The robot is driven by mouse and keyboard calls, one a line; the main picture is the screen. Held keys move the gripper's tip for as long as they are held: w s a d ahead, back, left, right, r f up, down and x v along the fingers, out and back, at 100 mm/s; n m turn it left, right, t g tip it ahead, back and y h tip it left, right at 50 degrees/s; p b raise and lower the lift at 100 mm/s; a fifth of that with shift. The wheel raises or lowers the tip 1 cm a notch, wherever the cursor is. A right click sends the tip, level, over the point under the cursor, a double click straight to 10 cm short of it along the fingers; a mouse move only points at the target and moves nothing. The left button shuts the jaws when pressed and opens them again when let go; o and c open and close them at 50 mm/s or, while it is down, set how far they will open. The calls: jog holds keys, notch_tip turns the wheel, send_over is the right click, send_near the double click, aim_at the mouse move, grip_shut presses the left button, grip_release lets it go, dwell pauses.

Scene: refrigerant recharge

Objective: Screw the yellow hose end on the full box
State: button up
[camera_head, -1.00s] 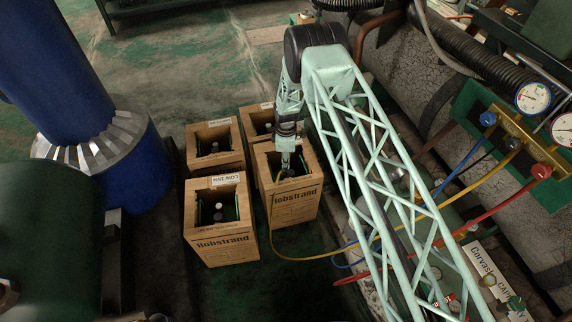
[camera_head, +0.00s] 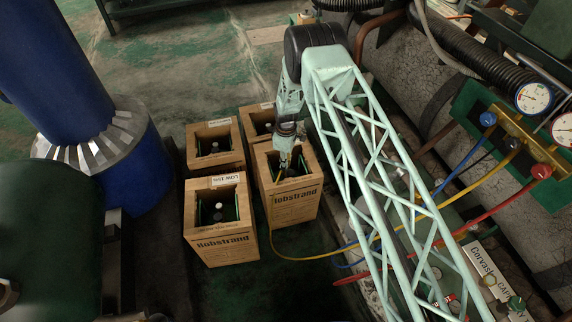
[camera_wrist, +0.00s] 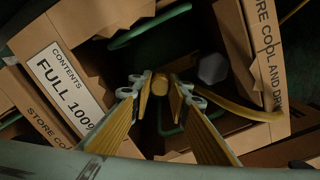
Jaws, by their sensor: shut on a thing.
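The full box (camera_head: 296,206) is the right front wooden crate, open at the top; its label (camera_wrist: 62,88) reads "CONTENTS FULL 100%" in the wrist view. My gripper (camera_head: 284,170) reaches down into its opening. In the wrist view my gripper (camera_wrist: 160,90) is shut on the yellow hose end (camera_wrist: 160,84), a short yellow cylinder between the fingertips. The yellow hose (camera_wrist: 240,112) runs right over the crate's edge. A grey faceted knob (camera_wrist: 212,68) is beside the hose end, apart from it. What lies under the hose end is hidden.
The low box (camera_head: 222,245) stands left of the full box, with two more crates (camera_head: 215,135) behind. The yellow hose (camera_head: 330,255) loops low to the manifold (camera_head: 515,135), beside blue and red hoses. A large pipe (camera_head: 420,80) lies right; dark floor is in front.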

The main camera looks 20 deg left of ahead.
jog(key=o, duration=0.9)
jog(key=shift+r, duration=0.1)
notch_tip(320, 180, up, 12)
dwell(0.6)
dwell(0.5)
